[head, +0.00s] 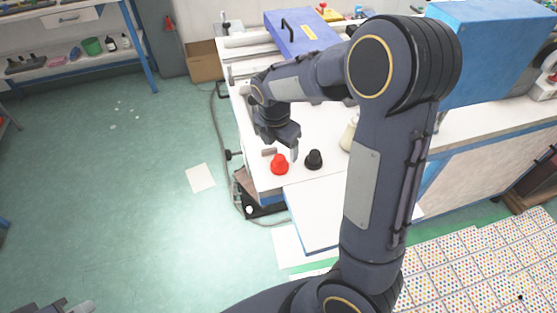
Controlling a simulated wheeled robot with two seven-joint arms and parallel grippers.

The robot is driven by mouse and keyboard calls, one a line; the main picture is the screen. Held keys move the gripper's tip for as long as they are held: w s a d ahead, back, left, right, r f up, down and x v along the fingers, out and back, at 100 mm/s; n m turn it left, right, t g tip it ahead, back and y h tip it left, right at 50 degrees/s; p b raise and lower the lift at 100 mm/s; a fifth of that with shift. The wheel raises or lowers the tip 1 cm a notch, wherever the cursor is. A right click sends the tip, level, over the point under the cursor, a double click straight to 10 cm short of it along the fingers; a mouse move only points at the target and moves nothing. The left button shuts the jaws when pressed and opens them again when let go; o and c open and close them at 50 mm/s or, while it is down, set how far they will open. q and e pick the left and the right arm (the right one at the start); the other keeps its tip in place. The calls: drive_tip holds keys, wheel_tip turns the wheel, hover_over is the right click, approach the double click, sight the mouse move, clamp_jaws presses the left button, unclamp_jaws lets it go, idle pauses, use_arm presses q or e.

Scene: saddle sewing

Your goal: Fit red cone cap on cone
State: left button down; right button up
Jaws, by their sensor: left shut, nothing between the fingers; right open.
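The red cone cap (279,165) stands upright near the left front corner of the white worktable. A similar black cap (314,159) stands just to its right, apart from it. My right gripper (284,148) is open, points down and is right above and behind the red cap; I cannot tell whether it touches it. A cream, bottle-like or cone-like object (347,138) stands further right, partly hidden by my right arm. No bare cone can be made out clearly. My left gripper (82,307) is shut and empty at the bottom left edge, mostly out of frame.
The white worktable (318,189) carries a purple-blue machine (300,32) at the back. A blue machine (495,45) stands at right. A small brownish block (269,152) lies by the red cap. A cardboard box (203,62) stands on the floor. The green floor at left is mostly clear.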

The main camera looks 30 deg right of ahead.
sight(279, 158)
drive_tip(key=f, duration=0.5)
drive_tip(key=f+p, duration=0.1)
drive_tip(key=f, duration=0.1)
drive_tip(key=shift+w+d+f, duration=0.15)
drive_tip(key=shift+w+d, duration=0.1)
drive_tip(key=shift+w, duration=0.15)
drive_tip(key=c, duration=1)
drive_tip(key=shift+c, duration=0.2)
